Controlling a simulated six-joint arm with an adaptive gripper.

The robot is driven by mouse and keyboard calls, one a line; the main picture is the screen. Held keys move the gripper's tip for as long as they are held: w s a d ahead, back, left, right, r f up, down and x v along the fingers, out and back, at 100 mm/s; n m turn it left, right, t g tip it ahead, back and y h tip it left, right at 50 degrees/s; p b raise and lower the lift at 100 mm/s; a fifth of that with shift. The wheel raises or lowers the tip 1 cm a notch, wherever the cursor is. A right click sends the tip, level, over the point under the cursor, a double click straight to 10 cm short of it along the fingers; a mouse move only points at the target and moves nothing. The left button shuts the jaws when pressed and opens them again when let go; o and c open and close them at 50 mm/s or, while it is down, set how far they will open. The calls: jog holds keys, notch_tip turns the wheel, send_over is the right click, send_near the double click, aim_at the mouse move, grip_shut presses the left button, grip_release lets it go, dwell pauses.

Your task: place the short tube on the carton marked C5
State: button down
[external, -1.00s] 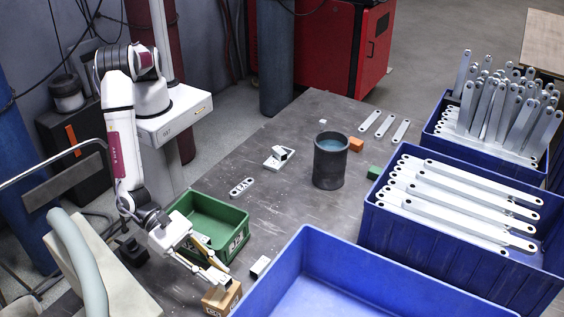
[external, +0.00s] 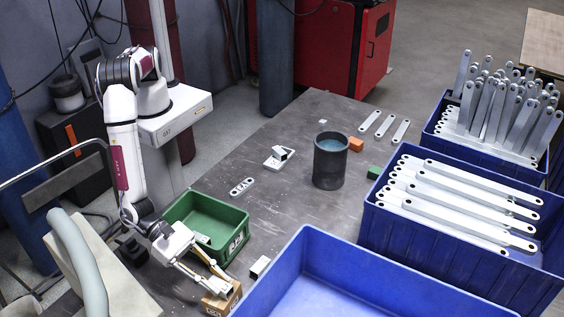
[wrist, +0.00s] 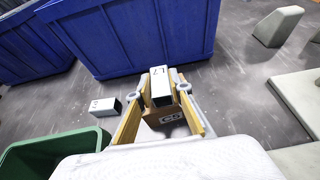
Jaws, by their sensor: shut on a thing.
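My gripper (external: 216,285) is at the front of the table, over the small brown carton (external: 222,303). In the wrist view, its wood-coloured fingers are shut on the short tube (wrist: 160,84), a small pale rectangular tube with a dark mark on its face. The carton (wrist: 171,120) shows its C5 label under and between the fingers. The tube is over the carton; I cannot tell whether it touches the top. In the external view the fingers largely hide the tube.
A second small tube (external: 260,266) lies on the table beside the green bin (external: 240,238). A large empty blue bin (external: 300,250) stands close to the right of the carton. A dark cylinder (external: 329,165) stands further back.

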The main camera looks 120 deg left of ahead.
jog(key=shift+f, duration=0.15)
jog(key=c, duration=1.8)
grip_release()
jog(key=shift+r, duration=0.2)
jog(key=shift+v, duration=6)
